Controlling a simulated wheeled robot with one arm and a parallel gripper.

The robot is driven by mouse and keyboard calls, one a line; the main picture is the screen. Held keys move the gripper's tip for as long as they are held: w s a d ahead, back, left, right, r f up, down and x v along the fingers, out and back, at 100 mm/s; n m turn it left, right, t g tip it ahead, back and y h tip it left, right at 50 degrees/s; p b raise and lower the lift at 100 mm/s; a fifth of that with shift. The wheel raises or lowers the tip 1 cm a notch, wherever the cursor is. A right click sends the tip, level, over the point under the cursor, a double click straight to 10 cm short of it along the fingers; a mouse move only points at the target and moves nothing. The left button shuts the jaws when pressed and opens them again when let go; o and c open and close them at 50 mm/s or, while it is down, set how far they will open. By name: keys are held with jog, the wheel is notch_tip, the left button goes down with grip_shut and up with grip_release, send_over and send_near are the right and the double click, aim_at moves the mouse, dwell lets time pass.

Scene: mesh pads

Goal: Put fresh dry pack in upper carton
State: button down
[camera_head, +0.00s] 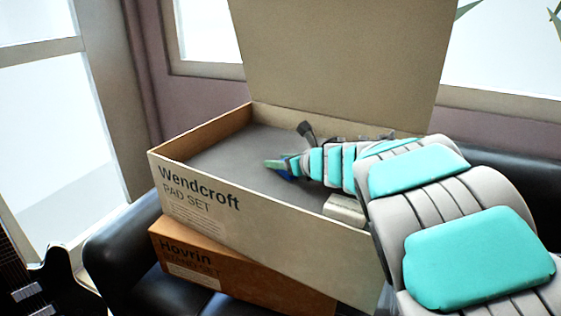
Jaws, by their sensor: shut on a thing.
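The upper carton (200,204), cream and marked "Wendcroft PAD SET", is open with its lid (340,60) standing up at the back. A flat dark grey pad (225,160) fills its inside. My gripper (284,167) reaches in from the right, low over the pad. It is shut on a small flat green-and-blue piece (273,164), which looks like the dry pack; its markings are too small to read. I cannot tell whether the piece touches the pad. A small pale block (345,209) sits inside the carton's front right, partly hidden by my arm.
The upper carton rests askew on an orange-brown carton (215,262) marked "Hovrin STAND SET", on a black leather seat (115,245). A dark guitar (60,283) stands at the lower left. My arm covers the carton's right end. The pad's left part is clear.

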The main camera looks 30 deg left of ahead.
jog(key=shift+c, duration=1.3)
grip_release()
jog(key=shift+f, duration=0.1)
jog(key=shift+r, duration=0.2)
jog(key=shift+d, duration=0.25)
jog(key=b+v, duration=0.1)
jog(key=v, duration=1)
jog(key=shift+s+d+r, duration=0.15)
jog(key=shift+r, duration=0.05)
